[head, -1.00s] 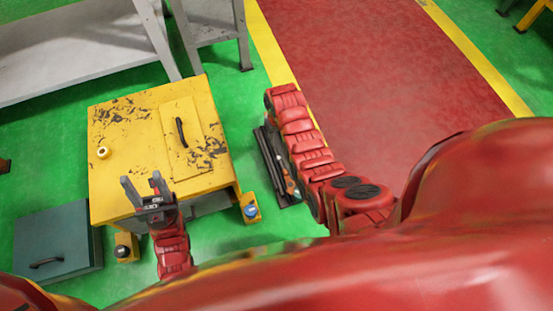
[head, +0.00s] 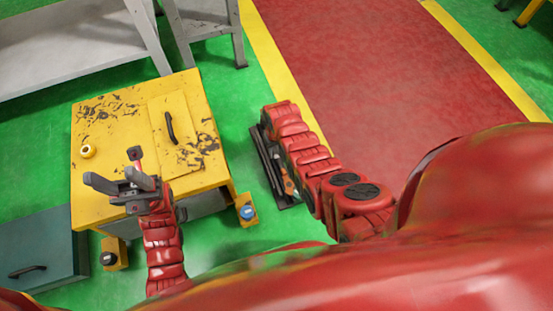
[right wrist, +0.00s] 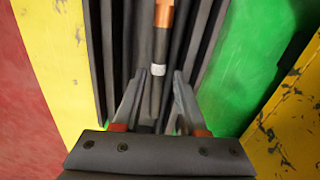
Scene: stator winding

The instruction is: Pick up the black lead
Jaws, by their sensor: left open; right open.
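In the right wrist view, the black lead (right wrist: 160,46) is a dark rod with a copper end at the top and a white band. It runs between the two fingers of my right gripper (right wrist: 159,76). The fingers are open on either side of it, with no clear grip. Its lower part fades into the dark between the fingers. In the head view, my right arm hides this gripper; only a copper-coloured bit (head: 289,186) shows beside the arm. My left gripper (head: 112,177) is open and empty over the front of the yellow cabinet.
Dark parallel rails or strips (right wrist: 100,50) flank the lead. The yellow cabinet (head: 118,128) carries a small roll (head: 88,152) and a door with a black handle. A grey-green box (head: 35,250) lies at left. A grey table (head: 75,45) stands behind.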

